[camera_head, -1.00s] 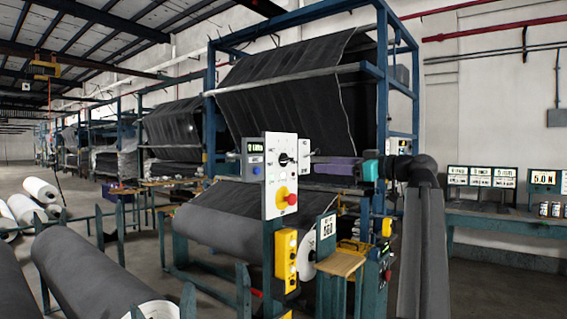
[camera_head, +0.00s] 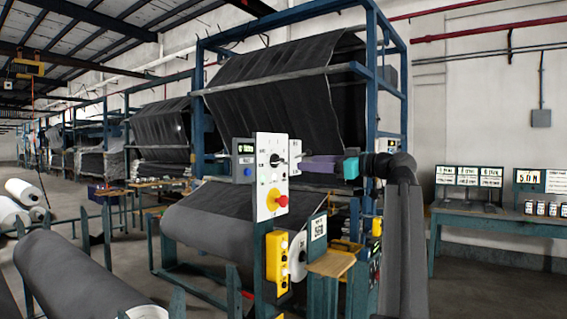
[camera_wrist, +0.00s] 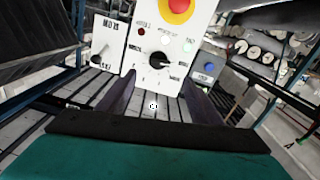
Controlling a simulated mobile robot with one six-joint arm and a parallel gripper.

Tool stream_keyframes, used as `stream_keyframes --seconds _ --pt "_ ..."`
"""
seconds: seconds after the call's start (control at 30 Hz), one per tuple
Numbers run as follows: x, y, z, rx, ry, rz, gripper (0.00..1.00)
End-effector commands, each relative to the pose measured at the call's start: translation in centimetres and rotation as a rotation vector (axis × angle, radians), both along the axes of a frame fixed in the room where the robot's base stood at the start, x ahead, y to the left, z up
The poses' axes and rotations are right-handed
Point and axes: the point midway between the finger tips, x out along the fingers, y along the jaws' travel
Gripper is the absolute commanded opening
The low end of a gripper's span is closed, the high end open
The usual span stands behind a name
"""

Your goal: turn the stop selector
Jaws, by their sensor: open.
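The selector (camera_head: 277,160) is a black knob on the upright white control panel (camera_head: 262,200), above a red push button on a yellow base (camera_head: 276,199). In the wrist view the knob (camera_wrist: 158,62) shows on the panel with small marks around it, which I cannot read surely. The red button (camera_wrist: 178,8) is at the top edge there. My gripper (camera_head: 300,163) points at the panel from the right in the head view. In the wrist view its dark fingers (camera_wrist: 160,92) are spread, one on each side below the knob, with nothing between them. I see no contact with the knob.
A plate marked SLOW with a small lever (camera_wrist: 100,58) and a blue button (camera_wrist: 209,68) flank the selector closely. A yellow box (camera_head: 277,258) and a wooden shelf (camera_head: 331,263) are below. Grey rolls (camera_head: 85,272) lie at the left.

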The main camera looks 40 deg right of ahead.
Motion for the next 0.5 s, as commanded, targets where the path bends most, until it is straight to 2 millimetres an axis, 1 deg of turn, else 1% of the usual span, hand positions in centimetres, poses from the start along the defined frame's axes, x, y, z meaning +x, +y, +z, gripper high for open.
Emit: stream_keyframes --seconds 0.1,0.5 --pt "1.7 0.5 0.1 0.000 0.001 0.003 0.59" --pt "7.3 1.8 0.1 0.000 0.000 0.002 0.59"
